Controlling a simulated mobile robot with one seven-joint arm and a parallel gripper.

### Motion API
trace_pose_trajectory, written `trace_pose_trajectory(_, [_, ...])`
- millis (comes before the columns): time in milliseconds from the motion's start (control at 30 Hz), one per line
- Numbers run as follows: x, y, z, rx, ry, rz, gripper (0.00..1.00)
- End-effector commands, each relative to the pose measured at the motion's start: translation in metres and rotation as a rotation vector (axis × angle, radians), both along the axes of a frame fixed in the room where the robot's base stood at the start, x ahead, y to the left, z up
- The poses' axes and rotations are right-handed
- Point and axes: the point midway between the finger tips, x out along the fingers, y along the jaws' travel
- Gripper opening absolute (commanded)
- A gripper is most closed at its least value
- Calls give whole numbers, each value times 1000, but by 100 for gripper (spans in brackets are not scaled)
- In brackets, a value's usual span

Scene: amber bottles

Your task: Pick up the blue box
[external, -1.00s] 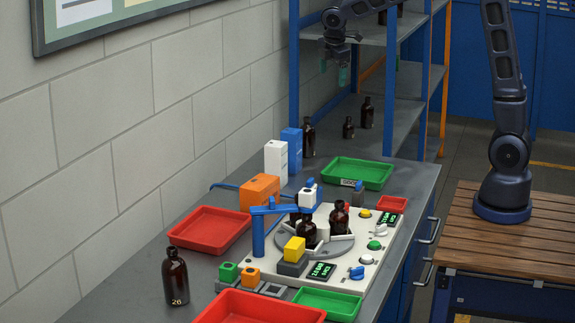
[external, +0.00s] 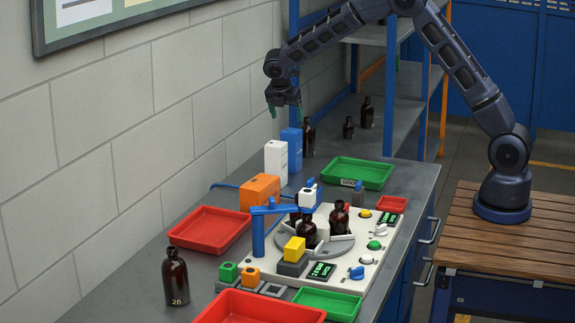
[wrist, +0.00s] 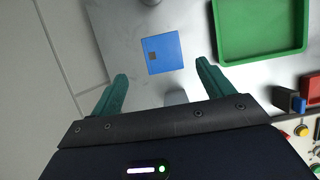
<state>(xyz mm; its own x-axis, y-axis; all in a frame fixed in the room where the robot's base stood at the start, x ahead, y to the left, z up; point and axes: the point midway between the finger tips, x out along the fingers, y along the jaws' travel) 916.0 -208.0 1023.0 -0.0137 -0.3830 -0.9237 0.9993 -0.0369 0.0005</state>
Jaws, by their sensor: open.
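The blue box (external: 292,149) stands upright on the grey bench, just behind and right of a white box. In the wrist view the top of the blue box (wrist: 163,53) shows as a blue square with a small dark patch, ahead of the fingertips and roughly between their lines. My gripper (external: 284,110) hangs fingers down above the blue box and slightly to its left in the external view. Its green fingers (wrist: 162,70) are spread wide with nothing between them, apart from the box.
The white box (external: 276,163) stands close beside the blue box. A green tray (external: 375,187) lies to its right, and an amber bottle (external: 308,137) stands just behind. An orange box (external: 260,193), red tray (external: 240,237) and machine with a turntable (external: 345,245) are nearer. The wall is at left.

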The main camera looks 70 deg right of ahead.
Motion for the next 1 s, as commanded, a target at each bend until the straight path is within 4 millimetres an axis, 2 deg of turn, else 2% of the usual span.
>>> trace_pose_trajectory(400, [-2,-19,-47,1,3,-1,80])
trace_pose_trajectory(633, [-3,-23,-59,1,1,-2,80])
trace_pose_trajectory(900, [-6,-35,-92,0,3,-1,80])
trace_pose_trajectory(1000, [-6,-38,-99,1,1,0,80])
